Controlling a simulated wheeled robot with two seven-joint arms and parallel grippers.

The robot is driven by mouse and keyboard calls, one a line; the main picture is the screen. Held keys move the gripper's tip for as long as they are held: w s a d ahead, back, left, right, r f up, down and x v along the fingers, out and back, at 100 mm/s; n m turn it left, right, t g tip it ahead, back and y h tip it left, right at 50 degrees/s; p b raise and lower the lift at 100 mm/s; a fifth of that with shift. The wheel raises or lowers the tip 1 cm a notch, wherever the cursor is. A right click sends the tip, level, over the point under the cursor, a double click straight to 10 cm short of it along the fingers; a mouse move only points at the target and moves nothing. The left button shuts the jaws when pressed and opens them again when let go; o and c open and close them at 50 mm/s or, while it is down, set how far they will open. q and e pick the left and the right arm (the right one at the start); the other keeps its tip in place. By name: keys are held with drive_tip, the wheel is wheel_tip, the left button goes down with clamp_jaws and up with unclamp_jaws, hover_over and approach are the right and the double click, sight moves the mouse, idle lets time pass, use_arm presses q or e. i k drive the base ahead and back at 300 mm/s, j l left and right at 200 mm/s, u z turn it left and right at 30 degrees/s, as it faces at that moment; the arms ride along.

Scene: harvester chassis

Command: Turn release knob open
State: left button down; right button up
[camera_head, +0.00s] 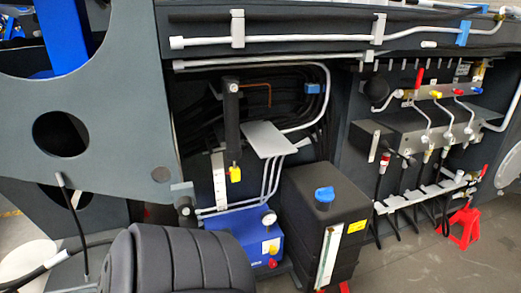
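Neither of my grippers shows in the head view. Several knob-like parts are in view, and I cannot tell which one is the release knob. A blue unit (226,230) low in the middle carries a round gauge (269,219) and a small red knob (272,263) on its lower front. Above it, a yellow part (235,174) hangs at the lower end of a dark upright cylinder (231,130). A black ball-shaped part (376,90) sits at the right bay. Whether any knob is open or closed cannot be told.
A black tank (313,253) with a blue cap (324,194) stands right of the blue unit. Red, yellow and blue fittings with pipes fill a valve block (437,127) at right. A grey plate (270,139) juts out above the blue unit. A red stand (465,228) is on the floor.

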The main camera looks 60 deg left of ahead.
sight(272, 263)
drive_tip(key=u, duration=2.3)
